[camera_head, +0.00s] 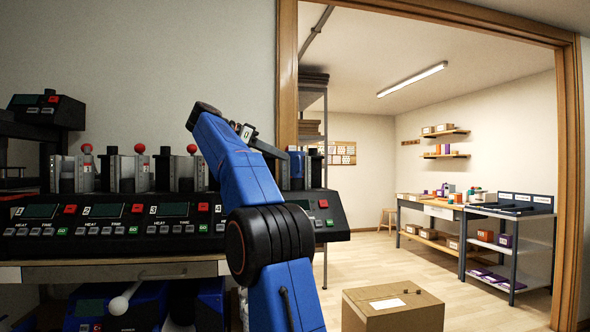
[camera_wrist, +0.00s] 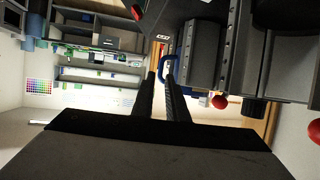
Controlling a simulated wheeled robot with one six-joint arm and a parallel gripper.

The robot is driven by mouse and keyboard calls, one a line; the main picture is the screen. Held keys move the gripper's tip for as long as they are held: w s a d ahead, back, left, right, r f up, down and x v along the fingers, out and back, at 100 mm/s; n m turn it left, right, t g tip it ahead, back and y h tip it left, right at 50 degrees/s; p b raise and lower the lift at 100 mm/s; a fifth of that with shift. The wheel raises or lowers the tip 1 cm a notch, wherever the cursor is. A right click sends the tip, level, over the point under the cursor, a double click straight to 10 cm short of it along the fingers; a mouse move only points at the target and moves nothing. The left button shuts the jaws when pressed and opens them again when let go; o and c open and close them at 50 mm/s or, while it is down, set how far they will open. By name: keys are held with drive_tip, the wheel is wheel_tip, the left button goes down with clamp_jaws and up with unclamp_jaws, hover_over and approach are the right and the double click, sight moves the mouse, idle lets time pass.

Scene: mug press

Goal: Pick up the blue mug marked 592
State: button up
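A blue handle (camera_wrist: 162,66) shows in the wrist view, beside the dark clamp parts of a press; the mug body behind it is mostly hidden, and I cannot read a number. My gripper (camera_wrist: 160,77) has its two dark fingers a little apart, with the handle loop at or between the fingertips. I cannot see contact. In the head view a small blue piece (camera_head: 312,151) shows above the rightmost press, probably the same mug. My own arm covers most of that press and my gripper there.
A row of presses with red-knobbed levers (camera_head: 139,148) and control panels (camera_head: 100,212) stands on the bench. A cardboard box (camera_head: 392,307) is on the floor at right. Beyond the doorway are a worktable (camera_head: 430,204) and shelves.

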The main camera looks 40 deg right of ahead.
sight(299, 170)
drive_tip(key=shift+r+x, duration=0.2)
drive_tip(key=shift+x, duration=3.95)
drive_tip(key=shift+d, duration=0.1)
drive_tip(key=shift+c, duration=0.7)
clamp_jaws()
